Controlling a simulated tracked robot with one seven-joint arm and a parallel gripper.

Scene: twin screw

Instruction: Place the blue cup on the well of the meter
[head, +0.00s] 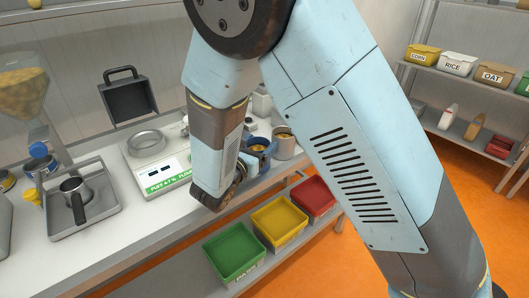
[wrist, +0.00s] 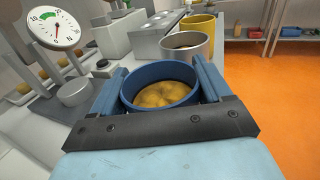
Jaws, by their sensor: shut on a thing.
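The blue cup (wrist: 134,99) is held between the two fingers of my gripper (wrist: 160,86) in the wrist view. It looks upright and holds yellow-brown contents. In the head view the blue cup (head: 258,143) shows partly behind my arm, near the front edge of the bench. I cannot tell whether it touches the bench. The cup is apart from the well.
A grey cup (head: 285,145) stands right beside the blue cup, with a yellow cup (wrist: 207,27) beyond it. A dial gauge (wrist: 56,29) rises at left in the wrist view. A tray (head: 85,212) with a metal cup lies left of the meter. Coloured bins (head: 236,254) sit below.

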